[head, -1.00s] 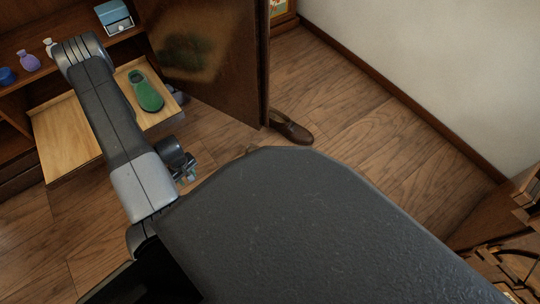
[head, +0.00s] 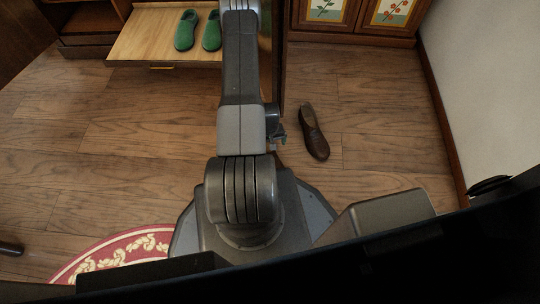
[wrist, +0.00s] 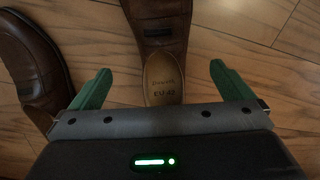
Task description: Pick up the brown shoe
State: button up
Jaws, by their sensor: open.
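In the wrist view, my gripper (wrist: 160,72) is open, with green fingers spread to either side of the end of a brown shoe (wrist: 158,25). That end shows a tan oval with printing on it. I see no finger touching it. A second brown shoe (wrist: 32,60) lies at the left, outside the fingers. In the head view, one brown shoe (head: 314,135) lies on the floor just right of my gripper (head: 279,135). I cannot tell which of the two it is; the other is not visible there, perhaps behind my arm.
Green shoes (head: 186,31) rest on a pulled-out wooden shelf (head: 140,40) at the back. A cabinet with painted doors (head: 388,16) stands back right, by a pale wall (head: 485,80). A red patterned rug (head: 110,250) lies front left. The floor at left is mostly clear.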

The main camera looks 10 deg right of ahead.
aim_at(278, 164)
jog(key=f, duration=0.3)
jog(key=shift+s+a+f+b, duration=0.15)
jog(key=shift+a+b, duration=0.2)
jog(key=shift+d+f+b, duration=0.1)
jog(key=shift+f+b, duration=1.35)
jog(key=shift+f, duration=1.2)
jog(key=shift+r, duration=0.1)
jog(key=shift+c, duration=0.4)
jog(key=c, duration=1.1)
